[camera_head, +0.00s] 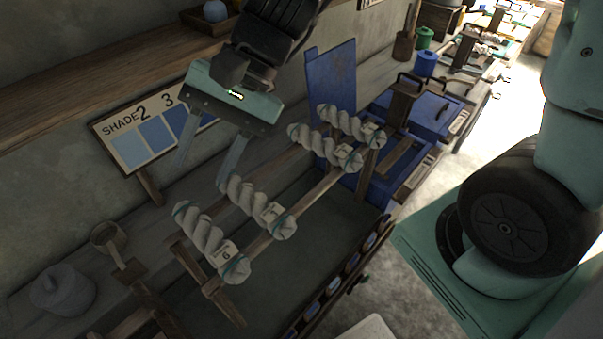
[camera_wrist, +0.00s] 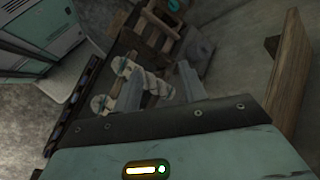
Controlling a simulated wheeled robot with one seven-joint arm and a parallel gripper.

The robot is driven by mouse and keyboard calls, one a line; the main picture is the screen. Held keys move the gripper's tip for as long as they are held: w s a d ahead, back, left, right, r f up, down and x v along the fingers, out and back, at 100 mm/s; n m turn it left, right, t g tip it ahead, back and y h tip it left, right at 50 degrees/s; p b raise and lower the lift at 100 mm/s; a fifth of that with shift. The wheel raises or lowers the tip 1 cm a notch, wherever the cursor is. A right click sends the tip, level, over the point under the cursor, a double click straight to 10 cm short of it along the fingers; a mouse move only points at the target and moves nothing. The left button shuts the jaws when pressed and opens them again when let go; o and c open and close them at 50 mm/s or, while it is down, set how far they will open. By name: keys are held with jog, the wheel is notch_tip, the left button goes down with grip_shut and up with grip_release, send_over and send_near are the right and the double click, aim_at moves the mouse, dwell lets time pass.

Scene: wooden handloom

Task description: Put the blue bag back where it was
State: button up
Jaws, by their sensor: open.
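No blue bag can be told for certain in either view. A grey-blue rounded, knobbed object (camera_head: 62,290) sits on the bench at the lower left of the head view; I cannot tell whether it is a bag or a lidded pot. My gripper (camera_head: 203,168) is open, its fingers spread and pointing down in front of the shade board, with nothing visible between them. It is above and behind the rack of twisted white skeins. In the wrist view my gripper (camera_wrist: 160,88) has its fingers apart, with pale skeins (camera_wrist: 145,75) beyond them.
Several tagged skeins (camera_head: 258,207) hang on wooden rails over a dark trough. A shade board (camera_head: 130,148) with blue swatches leans by the wall. A wooden scoop (camera_head: 108,238) lies left. Blue boxes (camera_head: 425,108) and an upright blue panel (camera_head: 333,85) stand right. A shelf (camera_head: 90,75) runs above.

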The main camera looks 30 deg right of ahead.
jog(key=s+d+f+n+t+h, duration=0.2)
jog(key=s+d+n+h, duration=0.5)
jog(key=n, duration=0.5)
jog(key=shift+s+d+f+n, duration=0.3)
jog(key=shift+s+d+f, duration=0.15)
jog(key=shift+s+d, duration=0.55)
jog(key=shift+s+a, duration=0.15)
jog(key=shift+a, duration=0.05)
notch_tip(320, 180, down, 7)
jog(key=b, duration=0.7)
jog(key=shift+f, duration=0.15)
